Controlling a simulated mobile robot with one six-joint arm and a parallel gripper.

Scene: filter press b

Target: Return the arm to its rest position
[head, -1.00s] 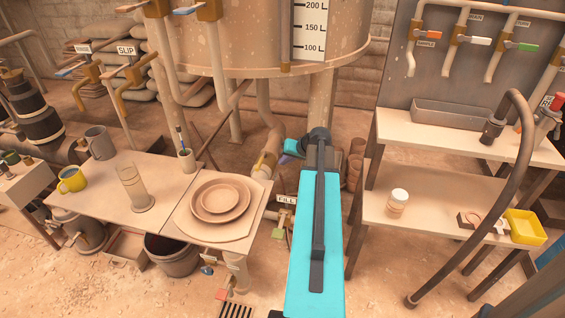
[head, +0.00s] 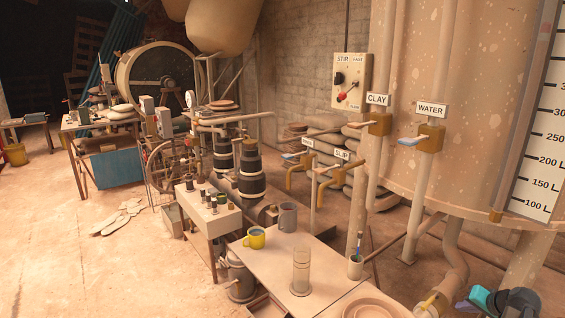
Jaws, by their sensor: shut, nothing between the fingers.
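Part of my arm (head: 518,302) shows in the bottom right corner of the head view, as a dark rounded joint with a teal piece beside it. A small blue-purple part lies just left of the teal piece. The rest of the arm is cut off by the lower edge of the picture. My gripper's fingers cannot be made out in this view. I see nothing held by the visible part of the arm.
The big tank (head: 460,130) rises behind the arm. Open floor (head: 110,265) lies at the left.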

